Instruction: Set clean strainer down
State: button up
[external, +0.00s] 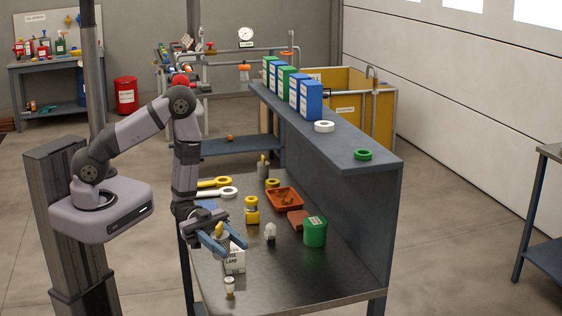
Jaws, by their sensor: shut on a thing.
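My gripper (221,243) is low over the near left part of the metal workbench (345,270), its blue fingers pointing down and toward the camera. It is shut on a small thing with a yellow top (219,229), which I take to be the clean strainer. Its lower part is hidden by the fingers and the white lamp box (236,262), so I cannot tell whether it touches the bench. A similar grey piece with a yellow top (262,168) stands at the bench's far end.
A small pale jar (229,288) stands at the near edge. A clear bulb-like piece (270,232), yellow jar (252,211), green canister (315,232) and orange tray (284,198) stand farther right. A raised shelf (335,143) bounds the right side. The near right bench is clear.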

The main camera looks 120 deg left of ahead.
jog(key=w+a+r+n+y, duration=0.1)
jog(key=w+a+r, duration=0.5)
jog(key=r, duration=0.4)
jog(key=w+a+r+y, duration=0.1)
jog(key=w+a+r, duration=0.3)
jog(key=a+r, duration=0.5)
jog(key=w+a+r+n, duration=0.1)
jog(key=w+a+r, duration=0.45)
jog(key=r, duration=0.65)
jog(key=w+a+r+n+y, duration=0.1)
jog(key=a+r+n+y, duration=0.1)
jog(key=a+y, duration=0.2)
jog(key=w+a+r+n+t+y, duration=0.1)
jog(key=a+r+n+y, duration=0.1)
jog(key=a, duration=0.6)
jog(key=shift+w+a+y, duration=0.25)
jog(key=shift+y, duration=0.65)
jog(key=shift+t, duration=0.3)
jog(key=shift+f, duration=2.5)
jog(key=shift+f+p, duration=0.8)
jog(key=shift+f, duration=1.45)
